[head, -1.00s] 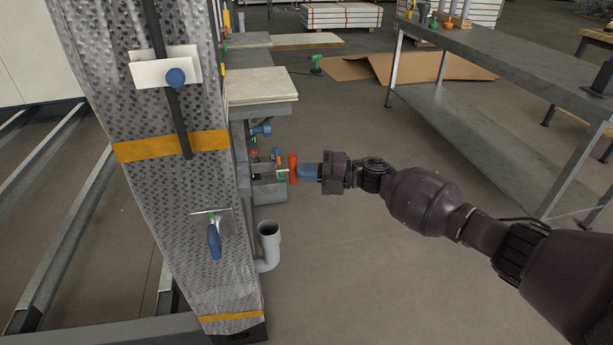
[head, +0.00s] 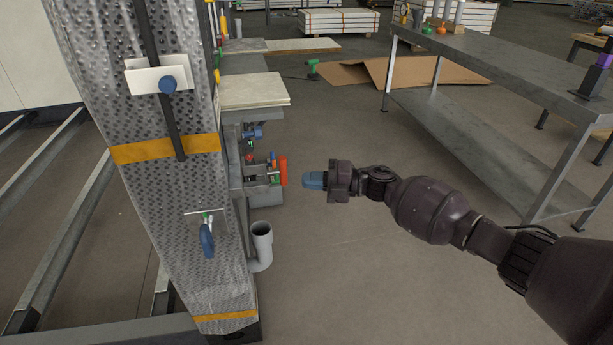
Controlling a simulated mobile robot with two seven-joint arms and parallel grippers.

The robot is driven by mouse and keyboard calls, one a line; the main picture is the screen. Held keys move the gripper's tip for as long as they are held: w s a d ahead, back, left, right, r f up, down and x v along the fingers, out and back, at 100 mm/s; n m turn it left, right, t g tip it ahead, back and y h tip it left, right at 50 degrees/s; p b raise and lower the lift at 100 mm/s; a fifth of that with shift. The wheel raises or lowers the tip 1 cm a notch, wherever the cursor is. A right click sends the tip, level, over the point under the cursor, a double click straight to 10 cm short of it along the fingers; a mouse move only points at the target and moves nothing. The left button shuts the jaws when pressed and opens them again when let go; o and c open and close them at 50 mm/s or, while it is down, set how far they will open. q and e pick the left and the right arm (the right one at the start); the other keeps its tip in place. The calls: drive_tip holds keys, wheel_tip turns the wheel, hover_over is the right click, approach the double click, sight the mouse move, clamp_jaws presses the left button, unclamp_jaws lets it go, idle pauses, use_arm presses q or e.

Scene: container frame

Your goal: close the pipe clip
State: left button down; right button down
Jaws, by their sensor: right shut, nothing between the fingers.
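That handle is at the right end of a small grey fixture (head: 262,195) with small red, blue and green parts, beside the patterned metal post. I cannot tell for certain which part is the pipe clip, or whether it is open or shut. A grey elbow pipe (head: 262,243) stands below the fixture. A blue-handled clamp (head: 207,238) is on the post's face. My left gripper is not in view.
The tall metal post (head: 185,200) stands left of my right arm. Pale boards (head: 252,90) lie on a ledge behind the fixture. A grey workbench (head: 480,75) stands at the right rear. The floor around and below my right gripper is clear.

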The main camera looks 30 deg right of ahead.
use_arm(q)
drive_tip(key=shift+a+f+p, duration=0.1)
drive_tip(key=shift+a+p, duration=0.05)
drive_tip(key=shift+p, duration=0.15)
use_arm(e)
drive_tip(key=w+v, duration=0.1)
drive_tip(key=v, duration=0.8)
drive_tip(key=shift+d, duration=0.45)
drive_tip(key=shift+f, duration=0.1)
